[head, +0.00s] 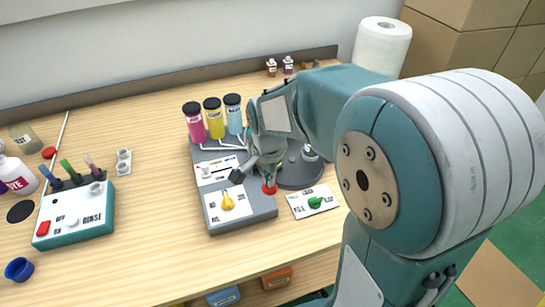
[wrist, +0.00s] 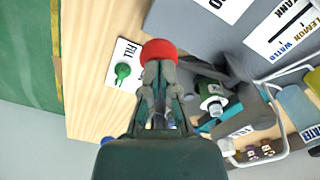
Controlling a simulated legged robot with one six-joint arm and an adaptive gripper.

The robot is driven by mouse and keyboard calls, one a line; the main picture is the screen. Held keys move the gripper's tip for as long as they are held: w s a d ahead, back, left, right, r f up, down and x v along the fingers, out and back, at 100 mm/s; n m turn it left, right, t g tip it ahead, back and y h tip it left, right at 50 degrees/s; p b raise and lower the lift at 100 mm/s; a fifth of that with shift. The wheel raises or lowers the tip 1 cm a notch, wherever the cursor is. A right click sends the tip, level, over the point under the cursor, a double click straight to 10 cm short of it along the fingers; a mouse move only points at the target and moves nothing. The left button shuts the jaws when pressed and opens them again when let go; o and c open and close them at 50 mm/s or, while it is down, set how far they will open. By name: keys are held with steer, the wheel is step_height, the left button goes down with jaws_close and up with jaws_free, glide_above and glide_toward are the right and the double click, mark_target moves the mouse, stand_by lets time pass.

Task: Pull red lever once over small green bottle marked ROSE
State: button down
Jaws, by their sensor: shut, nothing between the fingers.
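The red lever knob (head: 269,189) is at the front right of the grey dispenser machine (head: 245,219). In the wrist view the red knob (wrist: 159,49) is right at my gripper's fingertips. My gripper (head: 268,170) is shut and empty, its tips against or just beside the knob; I cannot tell whether they touch. It also shows in the wrist view (wrist: 160,70). A small green bottle with a pale top (wrist: 212,99) stands on the dark round plate beside my gripper. No ROSE mark is readable. In the head view my gripper hides part of the plate (head: 290,178).
Pink, yellow and blue jars (head: 214,118) stand at the machine's back. A yellow knob (head: 228,201) is on its front. A FILL card with a green piece (head: 315,202) lies to the right.

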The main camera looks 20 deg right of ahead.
mark_target(269, 190)
steer(key=shift+f, duration=2.2)
steer(key=shift+r, duration=5.05)
